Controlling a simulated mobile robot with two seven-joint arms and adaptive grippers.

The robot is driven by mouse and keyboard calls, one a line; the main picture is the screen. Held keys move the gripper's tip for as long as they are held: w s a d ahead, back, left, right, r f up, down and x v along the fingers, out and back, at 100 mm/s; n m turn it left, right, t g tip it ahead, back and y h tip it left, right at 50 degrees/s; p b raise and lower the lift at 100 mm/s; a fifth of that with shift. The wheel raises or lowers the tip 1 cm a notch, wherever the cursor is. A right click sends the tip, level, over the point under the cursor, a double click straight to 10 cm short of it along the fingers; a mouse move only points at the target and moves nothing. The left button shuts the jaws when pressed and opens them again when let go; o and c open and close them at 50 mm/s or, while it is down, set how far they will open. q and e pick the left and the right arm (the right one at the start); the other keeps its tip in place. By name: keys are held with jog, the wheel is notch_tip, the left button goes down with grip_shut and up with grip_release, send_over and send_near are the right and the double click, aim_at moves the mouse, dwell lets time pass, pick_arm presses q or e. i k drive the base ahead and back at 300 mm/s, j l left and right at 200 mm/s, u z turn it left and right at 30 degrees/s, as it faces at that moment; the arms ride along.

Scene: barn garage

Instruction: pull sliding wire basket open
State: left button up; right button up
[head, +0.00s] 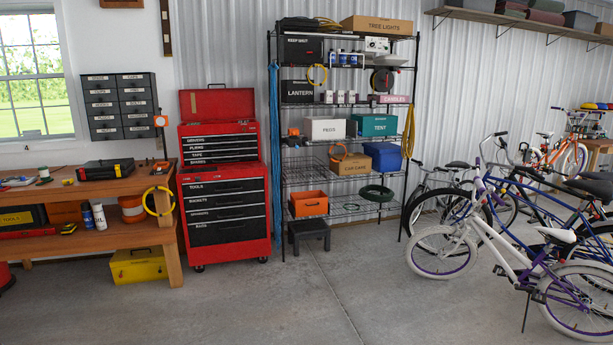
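A black wire shelving rack (270,120) stands against the back wall, right of the red tool chest. What looks like the wire basket (303,172) sits low on the rack's left side, below the white PEGS box and left of the cardboard CAR CARE box. Its mesh is fine and hard to tell from the wire shelf, so I cannot tell how far it is slid out. Neither of my grippers is in view.
A red tool chest (226,208) stands left of the rack and a wooden workbench (110,187) farther left. A dark step stool (309,235) sits before the rack's lower left. Several bicycles (480,225) crowd the right. The concrete floor (300,300) in front is clear.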

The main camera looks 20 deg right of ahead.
aim_at(313, 170)
jog(key=i+l+z, duration=0.4)
jog(key=i, duration=0.6)
jog(key=i+z, duration=0.35)
jog(key=i, duration=2.3)
